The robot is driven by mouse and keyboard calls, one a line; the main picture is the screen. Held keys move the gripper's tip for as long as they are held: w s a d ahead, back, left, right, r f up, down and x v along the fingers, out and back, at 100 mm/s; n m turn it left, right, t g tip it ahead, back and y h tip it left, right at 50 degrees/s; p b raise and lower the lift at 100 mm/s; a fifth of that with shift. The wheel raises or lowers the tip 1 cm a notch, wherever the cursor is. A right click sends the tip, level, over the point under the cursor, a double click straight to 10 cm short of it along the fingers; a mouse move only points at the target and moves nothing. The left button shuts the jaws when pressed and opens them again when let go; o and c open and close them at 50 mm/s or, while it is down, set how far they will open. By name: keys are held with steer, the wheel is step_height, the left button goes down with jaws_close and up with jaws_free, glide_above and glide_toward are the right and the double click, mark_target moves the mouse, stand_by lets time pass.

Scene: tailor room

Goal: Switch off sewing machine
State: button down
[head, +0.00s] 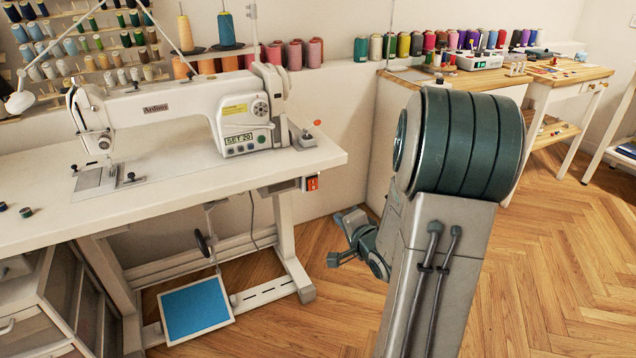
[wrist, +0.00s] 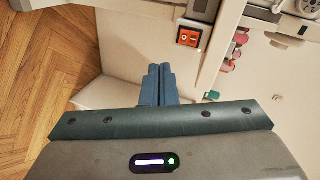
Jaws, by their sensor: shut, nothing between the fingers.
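The white sewing machine (head: 170,108) stands on a white table (head: 300,160) in the head view. A small red-orange switch box (head: 312,184) hangs under the table's right end. It also shows in the wrist view (wrist: 187,37), with a red-orange face and dark marks. My gripper (head: 334,260) is low beside the table in the head view, below and right of the switch box, partly behind my arm. In the wrist view my gripper (wrist: 160,70) has its blue fingers together with nothing between them. The fingertips point towards the wall, below and left of the switch box, apart from it.
A treadle with a blue pad (head: 196,308) sits under the table. Thread spools line a wall rack and shelf. A wooden-topped cabinet (head: 440,80) stands behind my arm. The parquet floor (head: 560,270) is clear at the right.

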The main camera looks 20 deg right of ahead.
mark_target(315, 188)
steer(key=shift+s+d+r+m+t+y+p, duration=0.15)
steer(key=shift+d+r+m+t+y, duration=0.05)
steer(key=shift+r+m+t, duration=0.3)
steer(key=shift+s+d+r+m+t+y+p, duration=0.1)
steer(key=shift+d+r+m+t+y+p, duration=0.1)
steer(key=shift+r+m+t, duration=0.3)
steer(key=shift+w, duration=0.1)
steer(key=w+b, duration=0.1)
steer(key=w, duration=0.3)
steer(key=w+f+b, duration=0.1)
steer(key=w, duration=0.3)
steer(key=w+f+b, duration=0.1)
steer(key=w+b, duration=0.1)
steer(key=w, duration=0.2)
steer(key=shift+w+a+f, duration=0.1)
steer(key=shift+w+a, duration=0.15)
steer(key=shift+a, duration=0.05)
steer(key=shift+w, duration=0.6)
steer(key=shift+b, duration=0.3)
